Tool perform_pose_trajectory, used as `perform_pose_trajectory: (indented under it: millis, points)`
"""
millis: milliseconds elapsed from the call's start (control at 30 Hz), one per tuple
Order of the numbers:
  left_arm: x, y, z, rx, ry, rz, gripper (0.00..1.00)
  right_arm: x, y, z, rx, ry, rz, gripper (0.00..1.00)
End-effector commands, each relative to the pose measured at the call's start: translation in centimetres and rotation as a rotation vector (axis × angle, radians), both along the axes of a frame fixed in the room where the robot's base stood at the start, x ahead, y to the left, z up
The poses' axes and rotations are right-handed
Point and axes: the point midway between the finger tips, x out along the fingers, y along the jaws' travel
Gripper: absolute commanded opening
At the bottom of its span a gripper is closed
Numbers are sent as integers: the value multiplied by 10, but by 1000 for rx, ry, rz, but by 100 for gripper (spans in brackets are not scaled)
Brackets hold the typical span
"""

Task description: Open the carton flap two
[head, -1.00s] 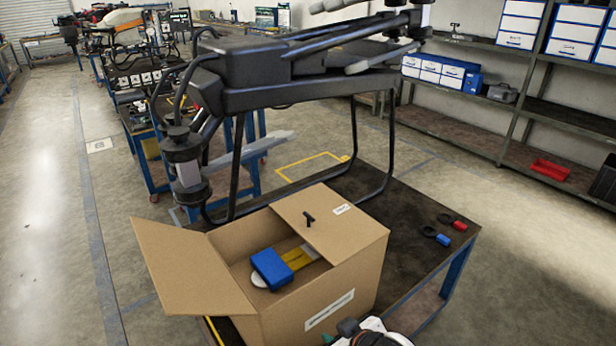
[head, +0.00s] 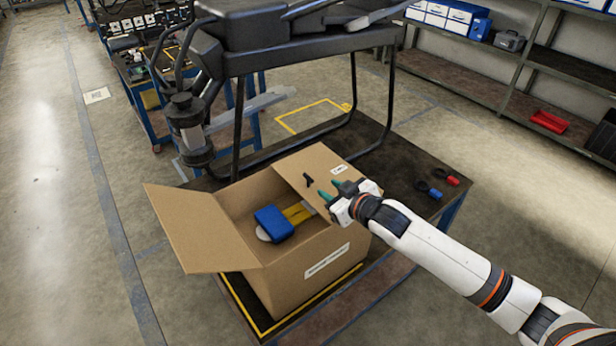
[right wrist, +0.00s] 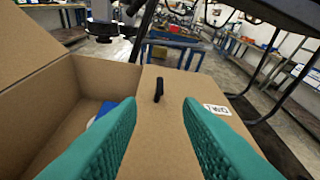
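The cardboard carton (head: 310,275) stands on the table. Its left flap (head: 203,228) is folded outward. Its right flap (head: 322,166) lies over the right part of the opening and bears a small black T-shaped handle (head: 307,179). My right gripper (head: 327,192) is over the right flap, close to the handle. In the right wrist view its green fingers (right wrist: 160,125) are spread and empty, with the handle (right wrist: 159,88) ahead between them, apart from both. The left gripper shows in neither view.
Inside the carton lie a blue box (head: 273,223) and a yellow item (head: 298,212). The black drone (head: 290,50) stands on its legs behind the carton. Red and blue clamps (head: 440,185) lie at the table's right. Shelves (head: 500,90) stand at the back right.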

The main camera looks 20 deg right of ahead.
Motion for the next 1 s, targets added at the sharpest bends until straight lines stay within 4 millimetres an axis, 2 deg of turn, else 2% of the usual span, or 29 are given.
perform_pose_trajectory:
  millis: [167,400,600,800,1000]
  points:
    - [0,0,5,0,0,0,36,21,5,-6,3,-1,-2,33]
    - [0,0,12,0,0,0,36,62,17,-23,2,-1,0,33]
    - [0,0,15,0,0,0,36,88,25,-35,2,0,-1,33]
    - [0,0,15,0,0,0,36,102,29,-41,1,-2,0,33]
    - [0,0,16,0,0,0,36,105,29,-44,-1,0,0,33]
